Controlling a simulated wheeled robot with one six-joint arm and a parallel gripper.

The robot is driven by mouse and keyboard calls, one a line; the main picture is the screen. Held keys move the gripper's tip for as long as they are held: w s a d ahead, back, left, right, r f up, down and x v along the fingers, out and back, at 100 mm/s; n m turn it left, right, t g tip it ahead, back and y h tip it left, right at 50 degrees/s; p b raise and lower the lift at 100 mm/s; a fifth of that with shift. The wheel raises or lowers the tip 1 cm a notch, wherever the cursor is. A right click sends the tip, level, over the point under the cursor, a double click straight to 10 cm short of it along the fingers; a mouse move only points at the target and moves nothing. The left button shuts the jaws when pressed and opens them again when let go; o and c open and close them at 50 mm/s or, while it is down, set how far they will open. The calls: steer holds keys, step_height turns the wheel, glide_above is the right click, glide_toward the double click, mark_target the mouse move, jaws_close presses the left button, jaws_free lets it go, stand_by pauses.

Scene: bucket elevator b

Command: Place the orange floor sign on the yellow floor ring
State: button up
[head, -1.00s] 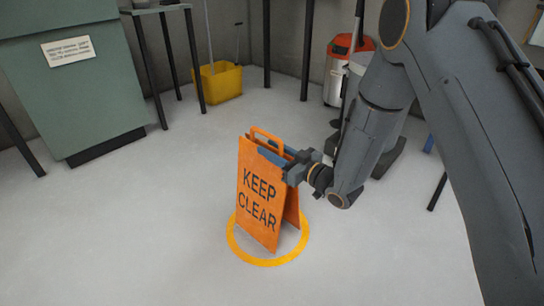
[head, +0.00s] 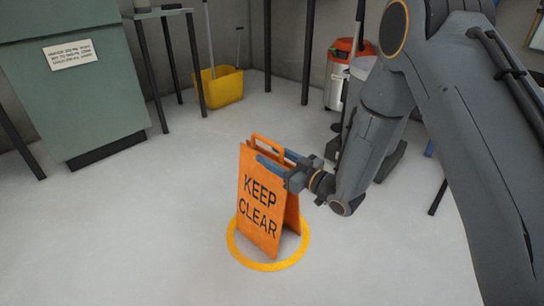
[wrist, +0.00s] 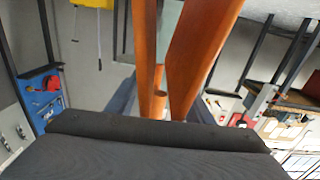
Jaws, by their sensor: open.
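The orange floor sign (head: 257,205), lettered KEEP CLEAR, stands upright as an A-frame with its handle at the top. Its feet are inside the yellow floor ring (head: 268,266), which lies flat on the floor; the sign hides the ring's far part. My gripper (head: 263,154) is open at the sign's top from the right, with its fingers spread around the upper part near the handle. In the wrist view the sign's two orange panels (wrist: 203,48) run between the spread fingers of my gripper (wrist: 160,106). Contact with the fingers cannot be told.
A green cabinet (head: 85,110) stands at the left. A yellow mop bucket (head: 219,88) and a red-topped vacuum (head: 342,80) are by the back wall. Dark table legs stand along the wall. The floor around the ring is clear.

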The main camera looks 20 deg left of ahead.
steer(key=p+v, duration=0.4)
steer(key=v, duration=0.7)
steer(key=shift+d+p, duration=0.25)
steer(key=shift+p, duration=0.05)
steer(key=shift+s, duration=0.1)
